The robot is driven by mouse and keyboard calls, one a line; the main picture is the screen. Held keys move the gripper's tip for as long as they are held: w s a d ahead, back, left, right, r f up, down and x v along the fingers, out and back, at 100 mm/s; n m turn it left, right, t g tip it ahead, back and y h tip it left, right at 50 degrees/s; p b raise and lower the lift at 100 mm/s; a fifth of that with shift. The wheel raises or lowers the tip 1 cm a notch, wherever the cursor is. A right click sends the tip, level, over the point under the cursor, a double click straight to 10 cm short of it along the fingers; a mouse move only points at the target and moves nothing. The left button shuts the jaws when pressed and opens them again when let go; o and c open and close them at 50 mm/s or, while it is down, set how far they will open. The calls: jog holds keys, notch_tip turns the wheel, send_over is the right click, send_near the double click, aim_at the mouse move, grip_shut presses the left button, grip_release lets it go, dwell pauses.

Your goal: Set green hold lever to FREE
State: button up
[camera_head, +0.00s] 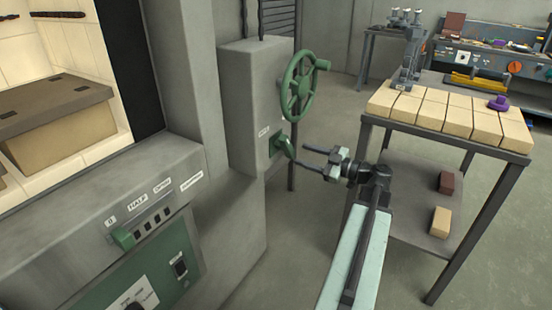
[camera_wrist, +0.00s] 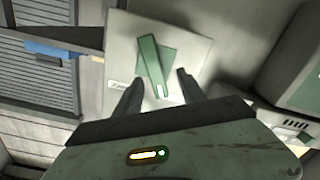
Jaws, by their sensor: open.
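The green hold lever (camera_head: 285,147) sits on the side of a grey box, below a green handwheel. In the head view it slants down and to the right from its green plate. In the wrist view the lever (camera_wrist: 153,68) lies over its green plate, with a white mark at its near end. A small label beside the plate is too small to read. My gripper (camera_head: 304,158) is open and empty, its two fingers pointing at the lever. In the wrist view the fingers (camera_wrist: 158,88) are spread on either side of the lever's near end; I cannot tell whether they touch it.
The green handwheel (camera_head: 299,86) stands just above the lever. A panel with a green slider (camera_head: 123,238) is at the lower left. A table with pale bricks (camera_head: 460,112) and a purple knob-like object (camera_head: 498,103) stands at right. Floor between is clear.

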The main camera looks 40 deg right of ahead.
aim_at(291, 148)
jog(key=x, duration=0.7)
jog(key=shift+w+d+r, duration=0.2)
jog(key=shift+w+d, duration=0.1)
jog(key=shift+c, duration=0.4)
